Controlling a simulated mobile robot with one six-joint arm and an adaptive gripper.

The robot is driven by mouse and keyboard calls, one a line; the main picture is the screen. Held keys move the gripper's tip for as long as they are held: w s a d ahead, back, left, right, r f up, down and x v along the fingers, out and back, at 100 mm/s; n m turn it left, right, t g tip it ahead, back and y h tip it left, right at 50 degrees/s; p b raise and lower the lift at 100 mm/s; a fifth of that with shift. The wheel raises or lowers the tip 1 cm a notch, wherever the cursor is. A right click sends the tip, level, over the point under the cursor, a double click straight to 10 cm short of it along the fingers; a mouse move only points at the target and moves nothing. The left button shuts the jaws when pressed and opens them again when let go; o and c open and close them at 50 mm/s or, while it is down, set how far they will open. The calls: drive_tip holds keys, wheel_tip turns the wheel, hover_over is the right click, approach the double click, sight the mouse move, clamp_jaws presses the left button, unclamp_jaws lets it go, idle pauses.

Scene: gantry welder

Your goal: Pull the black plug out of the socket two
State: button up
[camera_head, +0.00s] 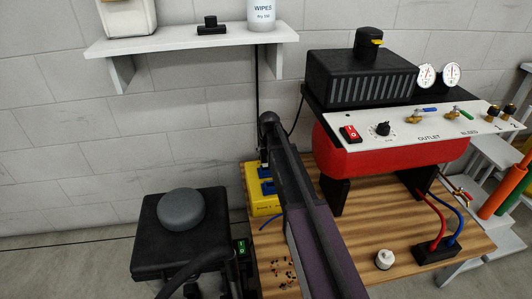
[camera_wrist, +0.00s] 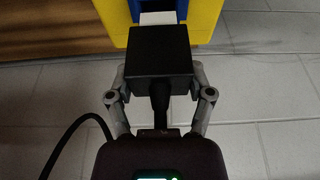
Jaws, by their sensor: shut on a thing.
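The black plug (camera_wrist: 158,52) is in the middle of the wrist view, a dark block with a cord running back from it. My gripper (camera_wrist: 160,78) has a finger on each side of it and is shut on it. A white part (camera_wrist: 158,18) shows between the plug and a blue socket (camera_wrist: 182,4) on the yellow socket box (camera_wrist: 205,18). I cannot tell whether the plug's pins are in the socket. In the head view the yellow box (camera_head: 254,203) stands at the bench's left end, partly behind my arm; the plug and gripper are hidden there.
A wooden bench (camera_head: 400,270) holds a red tank (camera_head: 390,155) with a white control panel, a white knobbed piece (camera_head: 385,259) and a black block with red and blue hoses (camera_head: 431,251). A black box with a grey disc (camera_head: 180,205) stands left. A shelf (camera_head: 185,42) hangs above.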

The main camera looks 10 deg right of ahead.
drive_tip(key=shift+r+p, duration=0.85)
drive_tip(key=shift+r, duration=0.1)
drive_tip(key=shift+d, duration=0.1)
idle(0.4)
